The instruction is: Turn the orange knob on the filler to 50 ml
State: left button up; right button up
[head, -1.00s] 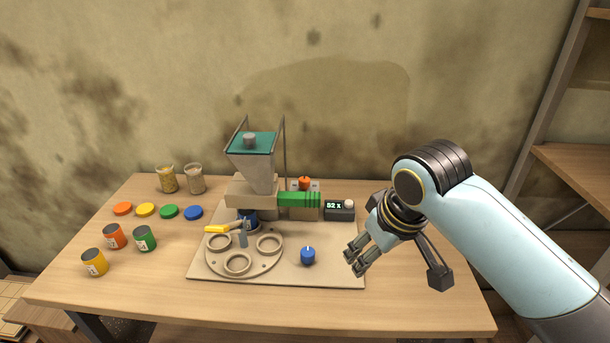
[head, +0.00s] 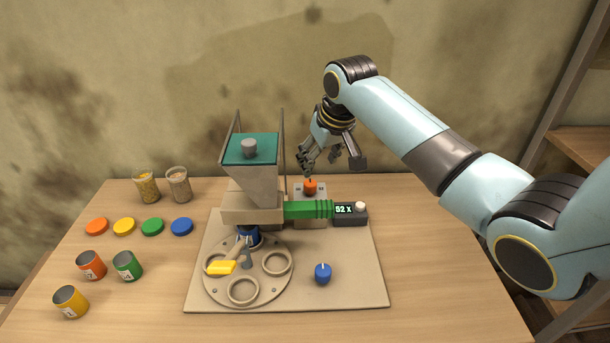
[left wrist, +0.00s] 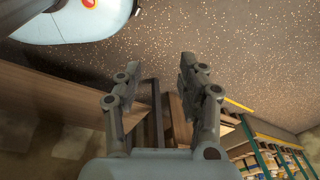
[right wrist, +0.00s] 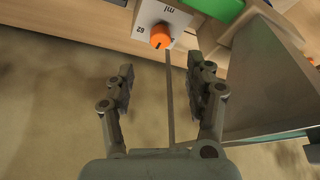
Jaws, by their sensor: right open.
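A blue knob (head: 323,273) and a round carousel (head: 235,294) with ring holders stand in front. Several cans, coloured lids and two jars (head: 146,186) are at left. A thin upright rod (head: 284,150) stands close to my right gripper.

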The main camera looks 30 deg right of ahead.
aim_at(311, 183)
jog(key=x, duration=0.5)
jog(key=shift+s+f, duration=0.1)
jog(key=x, duration=0.2)
jog(key=shift+f+b, duration=0.3)
jog(key=shift+b, duration=0.05)
jog(key=shift+x, duration=0.75)
jog(key=shift+c, duration=2.4)
grip_shut()
pick_arm(q)
jog(key=shift+s+f, duration=0.25)
jog(key=shift+s, duration=0.35)
jog(key=shift+s+f, duration=0.25)
jog(key=shift+s, duration=0.35)
